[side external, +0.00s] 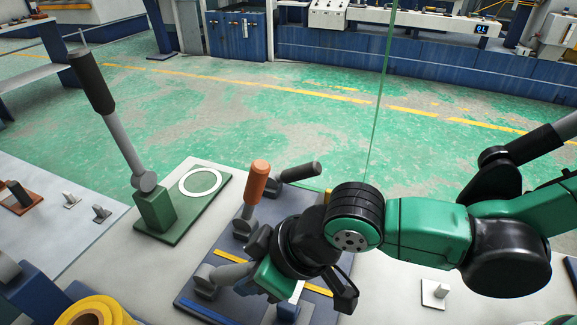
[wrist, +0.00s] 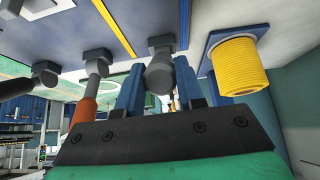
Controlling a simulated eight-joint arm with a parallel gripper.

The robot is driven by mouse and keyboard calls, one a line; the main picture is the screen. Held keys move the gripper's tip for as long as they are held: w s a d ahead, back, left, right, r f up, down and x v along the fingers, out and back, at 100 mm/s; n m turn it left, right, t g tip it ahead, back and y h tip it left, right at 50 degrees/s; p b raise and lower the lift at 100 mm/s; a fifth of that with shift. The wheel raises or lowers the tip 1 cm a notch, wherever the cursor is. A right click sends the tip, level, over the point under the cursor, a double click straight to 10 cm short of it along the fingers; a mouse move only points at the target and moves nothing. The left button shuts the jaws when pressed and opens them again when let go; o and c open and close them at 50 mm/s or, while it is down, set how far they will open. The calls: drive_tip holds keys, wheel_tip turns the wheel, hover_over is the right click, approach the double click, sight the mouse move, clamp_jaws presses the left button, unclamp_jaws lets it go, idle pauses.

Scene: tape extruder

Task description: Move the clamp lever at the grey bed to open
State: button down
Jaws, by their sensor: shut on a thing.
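A lever with a grey shaft (side external: 228,273) rises at a slant from a pivot on the dark grey-blue bed (side external: 222,243). My gripper (side external: 246,279) is at its upper end and hides its handle in the side view. In the wrist view, the lever's dark grey, rounded part (wrist: 160,72) sits between the two blue fingers of my gripper (wrist: 158,88), which are shut on it. A lever with an orange handle (side external: 257,182) stands nearly upright behind it, and a dark-handled lever (side external: 301,172) leans low to the right. I see no open or closed marking.
A tall dark-handled lever (side external: 93,80) stands on a green base at left, beside a white ring (side external: 200,183). A yellow spool (side external: 98,311) is at front left; it also shows in the wrist view (wrist: 236,66). A small white block (side external: 436,291) sits at right.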

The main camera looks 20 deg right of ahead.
sight(228, 269)
drive_tip(key=shift+w+a+r, duration=0.35)
drive_tip(key=shift+a+r, duration=0.05)
drive_tip(key=shift+r, duration=0.25)
drive_tip(key=shift+a, duration=0.1)
drive_tip(key=shift+w+a+r, duration=0.8)
drive_tip(key=shift+w, duration=0.05)
drive_tip(key=shift+w+a, duration=0.1)
drive_tip(key=shift+w+a+r, duration=0.35)
drive_tip(key=shift+w+a, duration=0.4)
drive_tip(key=shift+c, duration=2.3)
unclamp_jaws()
